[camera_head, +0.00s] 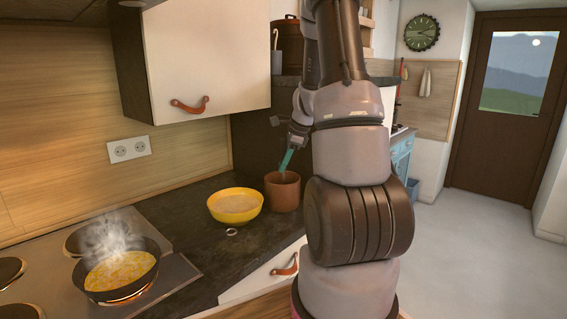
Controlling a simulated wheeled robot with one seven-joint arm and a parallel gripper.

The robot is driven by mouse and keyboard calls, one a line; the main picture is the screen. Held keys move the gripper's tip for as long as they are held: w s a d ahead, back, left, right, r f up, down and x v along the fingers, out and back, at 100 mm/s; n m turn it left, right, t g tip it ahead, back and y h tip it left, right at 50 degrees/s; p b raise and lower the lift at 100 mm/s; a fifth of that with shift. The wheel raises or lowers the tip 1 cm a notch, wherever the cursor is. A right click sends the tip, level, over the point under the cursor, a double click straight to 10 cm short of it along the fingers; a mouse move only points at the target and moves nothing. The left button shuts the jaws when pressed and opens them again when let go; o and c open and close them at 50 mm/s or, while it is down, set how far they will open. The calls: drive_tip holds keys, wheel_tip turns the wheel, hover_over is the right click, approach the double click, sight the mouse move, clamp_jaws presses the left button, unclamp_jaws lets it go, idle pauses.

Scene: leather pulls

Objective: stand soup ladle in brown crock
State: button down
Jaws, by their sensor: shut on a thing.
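The brown crock (283,195) stands upright on the dark counter, right of a yellow bowl. My gripper (294,146) is above the crock, pointing down, shut on the soup ladle (287,160). The ladle's teal part shows as a slanted strip running from the gripper down to the crock's mouth. Its lower end is at the crock's opening; how deep it reaches, and whether it touches the crock, I cannot tell. The rest of the ladle is not clearly visible. My arm covers the area to the right of the crock.
The yellow bowl (236,206) sits close left of the crock, with a small ring-like thing (232,232) in front. A steaming pan (121,272) is on the hob at lower left. A wall cupboard (205,58) hangs above the counter. Open floor lies at right.

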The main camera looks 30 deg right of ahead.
drive_tip(key=shift+f, duration=0.15)
drive_tip(key=c, duration=0.6)
unclamp_jaws()
drive_tip(key=shift+c, duration=0.2)
drive_tip(key=v, duration=1.1)
drive_tip(key=shift+w, duration=0.1)
wheel_tip(320, 180, up, 3)
drive_tip(key=shift+f, duration=0.1)
